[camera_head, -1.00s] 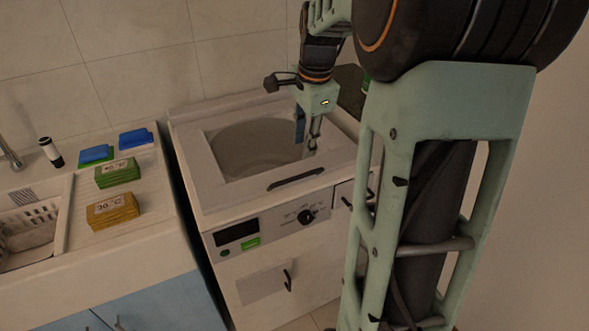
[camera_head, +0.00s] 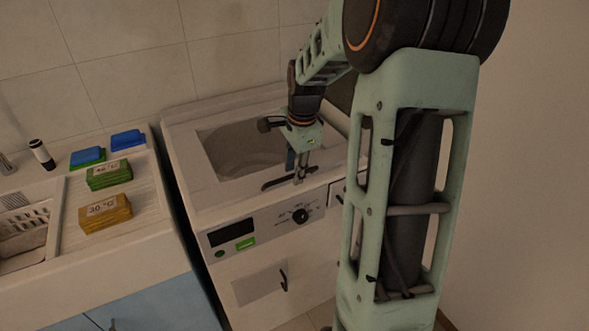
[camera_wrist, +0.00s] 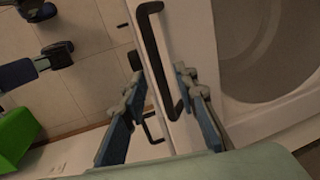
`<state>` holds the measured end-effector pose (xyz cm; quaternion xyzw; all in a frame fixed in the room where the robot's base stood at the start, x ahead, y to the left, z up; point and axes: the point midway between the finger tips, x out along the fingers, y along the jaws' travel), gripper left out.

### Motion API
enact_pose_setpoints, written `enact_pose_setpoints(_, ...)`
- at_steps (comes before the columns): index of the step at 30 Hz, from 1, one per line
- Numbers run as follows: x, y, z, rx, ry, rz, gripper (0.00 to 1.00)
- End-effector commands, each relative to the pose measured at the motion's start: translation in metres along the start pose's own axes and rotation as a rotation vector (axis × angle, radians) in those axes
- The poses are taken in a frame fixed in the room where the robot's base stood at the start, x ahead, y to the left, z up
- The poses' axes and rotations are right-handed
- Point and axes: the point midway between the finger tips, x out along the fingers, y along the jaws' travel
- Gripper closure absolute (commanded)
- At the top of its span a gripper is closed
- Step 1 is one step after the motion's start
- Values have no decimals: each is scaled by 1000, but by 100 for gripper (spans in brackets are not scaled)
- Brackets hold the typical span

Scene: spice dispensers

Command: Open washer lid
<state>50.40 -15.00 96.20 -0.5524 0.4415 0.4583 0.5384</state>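The washer (camera_head: 270,228) is a white top-loader with a flat, shut lid (camera_head: 208,187) and a large see-through window in it. A black bar handle (camera_head: 276,184) lies along the lid's front edge; it also shows in the wrist view (camera_wrist: 156,50). My gripper (camera_head: 298,180) points down at the right part of this handle. In the wrist view my gripper (camera_wrist: 157,80) is open, with the handle passing between its two blue-grey fingers. A gap shows beside the handle, and I cannot tell whether either finger touches it.
The washer front has a knob (camera_head: 299,216), a dark display (camera_head: 232,233) and a lower panel handle (camera_head: 283,281). A counter on the left holds yellow (camera_head: 105,214) and green (camera_head: 109,175) sponge-like blocks, blue pieces and a basket (camera_head: 24,229). A wall stands behind.

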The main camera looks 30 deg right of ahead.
Motion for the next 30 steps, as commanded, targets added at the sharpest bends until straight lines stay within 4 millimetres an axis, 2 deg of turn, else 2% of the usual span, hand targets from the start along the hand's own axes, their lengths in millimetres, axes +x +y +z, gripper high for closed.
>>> enact_pose_setpoints(4,0,0,0,0,0,0,73)
enact_pose_setpoints(12,0,0,0,0,0,0,100)
enact_pose_setpoints(23,-1,0,0,0,0,0,100)
enact_pose_setpoints(30,-13,-1,3,0,1,-2,100)
